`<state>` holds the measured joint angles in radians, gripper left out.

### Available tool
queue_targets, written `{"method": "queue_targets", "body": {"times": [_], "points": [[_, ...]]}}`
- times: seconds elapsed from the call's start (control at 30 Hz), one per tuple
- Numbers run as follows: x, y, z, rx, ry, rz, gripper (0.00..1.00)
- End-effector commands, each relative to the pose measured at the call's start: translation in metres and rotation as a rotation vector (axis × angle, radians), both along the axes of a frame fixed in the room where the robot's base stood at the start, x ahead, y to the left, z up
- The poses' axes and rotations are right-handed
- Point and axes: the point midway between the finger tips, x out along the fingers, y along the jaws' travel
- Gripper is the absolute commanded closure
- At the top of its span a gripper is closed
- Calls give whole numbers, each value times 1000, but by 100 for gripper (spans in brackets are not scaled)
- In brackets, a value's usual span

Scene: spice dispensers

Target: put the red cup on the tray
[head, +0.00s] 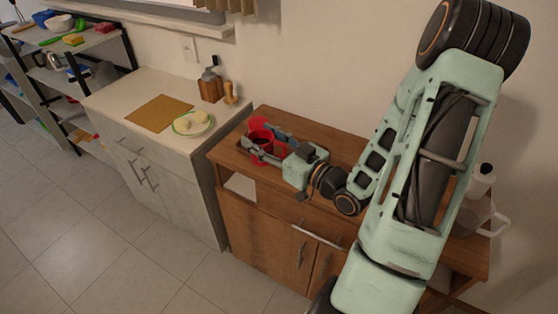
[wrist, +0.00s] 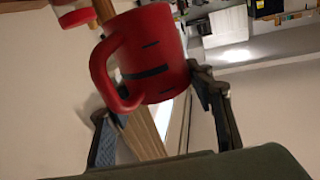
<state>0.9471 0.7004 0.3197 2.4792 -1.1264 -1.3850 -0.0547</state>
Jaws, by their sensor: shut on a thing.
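The red cup (head: 261,136) is between the fingers of my gripper (head: 264,147) over the left part of the brown wooden cabinet. In the wrist view, the red cup (wrist: 158,55) has a handle on its left side and dark bands on its wall. My gripper (wrist: 155,95) is shut on it, with one finger at the handle side and the other at the right wall. I cannot tell whether the cup's base touches the cabinet top. A flat tan square (head: 160,112) lies on the pale counter at left; I cannot tell whether it is the tray.
A plate with pale round items (head: 193,123) sits on the counter right of the tan square. A wooden block (head: 211,87) and a pepper mill (head: 230,92) stand behind it. A red-ended clear container (wrist: 72,12) is near the cup. A white jug (head: 483,217) stands at right.

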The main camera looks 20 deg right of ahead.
Motion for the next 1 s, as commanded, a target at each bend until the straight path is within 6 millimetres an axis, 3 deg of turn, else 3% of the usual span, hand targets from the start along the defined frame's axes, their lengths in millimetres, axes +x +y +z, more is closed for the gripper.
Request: {"method": "queue_targets", "body": {"times": [0.03,0.5,1.0], "points": [[0,-8,-6,-9,-6,-12,88],[-12,-60,9,-10,-1,-125,88],[-38,-85,22,-4,-8,-241,88]]}}
